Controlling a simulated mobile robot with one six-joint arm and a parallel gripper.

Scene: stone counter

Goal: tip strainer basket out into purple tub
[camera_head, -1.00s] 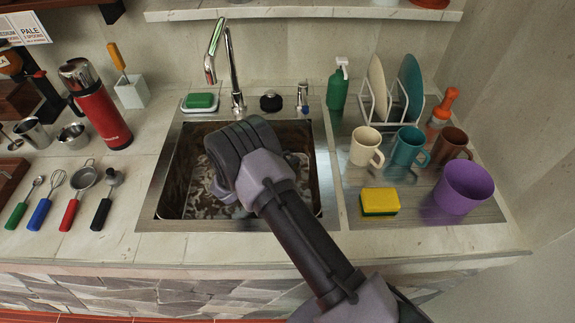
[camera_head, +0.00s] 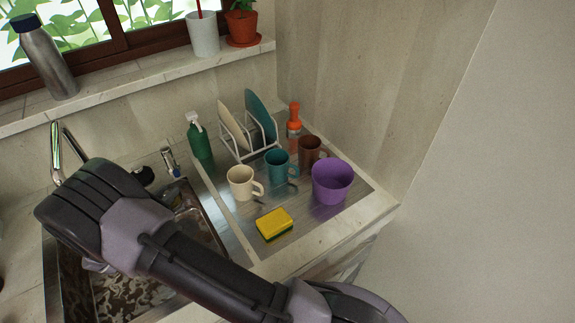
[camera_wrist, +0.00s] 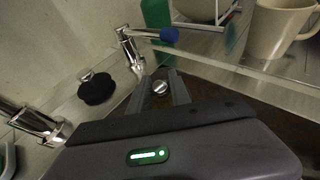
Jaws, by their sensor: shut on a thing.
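The purple tub (camera_head: 331,192) stands upright on the metal drainboard at its right side, in front of the brown mug. My gripper (camera_wrist: 162,90) is over the sink in the head view, with its fingers hidden behind my wrist. In the wrist view its two fingers are closed around a small round metal knob (camera_wrist: 160,87), which looks like the top of the strainer basket. The basket's body is hidden below the gripper, so its contents do not show. The tub is well to the right of my gripper and apart from it.
The sink (camera_head: 125,303) has a murky, mottled bottom. Between sink and tub are a yellow sponge (camera_head: 275,224), a cream mug (camera_head: 241,183) and a teal mug (camera_head: 279,166). A brown mug (camera_head: 309,151), plate rack (camera_head: 243,140) and green bottle (camera_head: 199,138) stand behind. The faucet (camera_head: 55,150) rises at left.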

